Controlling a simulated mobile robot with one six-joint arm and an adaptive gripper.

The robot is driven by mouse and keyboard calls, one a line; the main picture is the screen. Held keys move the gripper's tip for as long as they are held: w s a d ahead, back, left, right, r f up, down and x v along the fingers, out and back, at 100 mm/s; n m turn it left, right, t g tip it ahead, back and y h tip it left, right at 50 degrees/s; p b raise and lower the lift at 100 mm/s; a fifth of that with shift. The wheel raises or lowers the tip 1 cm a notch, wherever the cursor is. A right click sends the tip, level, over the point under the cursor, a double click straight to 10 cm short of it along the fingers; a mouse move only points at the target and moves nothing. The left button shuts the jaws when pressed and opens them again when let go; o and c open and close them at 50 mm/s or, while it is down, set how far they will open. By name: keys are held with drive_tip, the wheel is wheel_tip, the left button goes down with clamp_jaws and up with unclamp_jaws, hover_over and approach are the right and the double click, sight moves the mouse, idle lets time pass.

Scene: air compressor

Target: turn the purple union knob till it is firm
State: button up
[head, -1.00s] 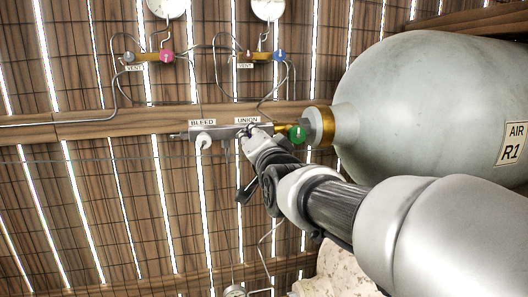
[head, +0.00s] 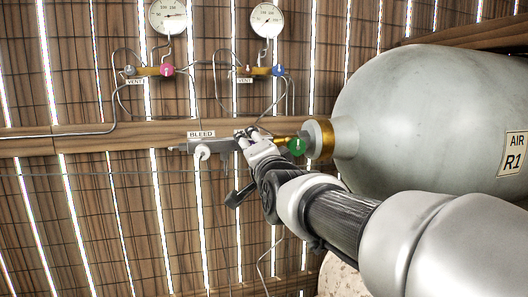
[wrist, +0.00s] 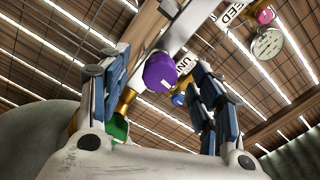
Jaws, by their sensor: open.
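The purple union knob (wrist: 160,72) shows clearly in the wrist view, on the metal block. My gripper (wrist: 158,75) is open, with one dark-padded finger on each side of the knob. Gaps show between the knob and both fingers, so it is not gripped. In the head view my gripper (head: 247,138) is at the metal manifold (head: 222,146), and it hides most of the knob and the UNION label there.
A green knob (head: 296,147) sits close to the right of my gripper, before the large AIR R1 cylinder (head: 430,110). A white bleed knob (head: 202,153) is to the left. Gauges (head: 267,20), VENT valves and thin tubing are above.

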drive_tip(key=shift+s, duration=0.1)
drive_tip(key=b+v, duration=0.3)
drive_tip(key=v, duration=1.3)
drive_tip(key=s+d+f+n+g+h+b, duration=0.1)
drive_tip(key=s+d+f+n+g, duration=0.25)
drive_tip(key=f, duration=0.55)
drive_tip(key=s+d+f+n+g+h+b, duration=0.15)
drive_tip(key=s+f, duration=0.25)
drive_tip(key=f, duration=0.6)
drive_tip(key=s+d+f+n+g+h, duration=0.1)
drive_tip(key=s+d+f+n+g, duration=0.1)
drive_tip(key=s+d+f+g, duration=0.2)
drive_tip(key=s+d+f+n+g+h+b, duration=0.1)
drive_tip(key=s+d+f+n+g, duration=0.1)
drive_tip(key=s+f, duration=0.8)
wheel_tip(320, 180, down, 3)
drive_tip(key=shift+s+d+f+n+g, duration=0.1)
drive_tip(key=shift+s+d+n+g, duration=0.25)
drive_tip(key=shift+d+g, duration=0.7)
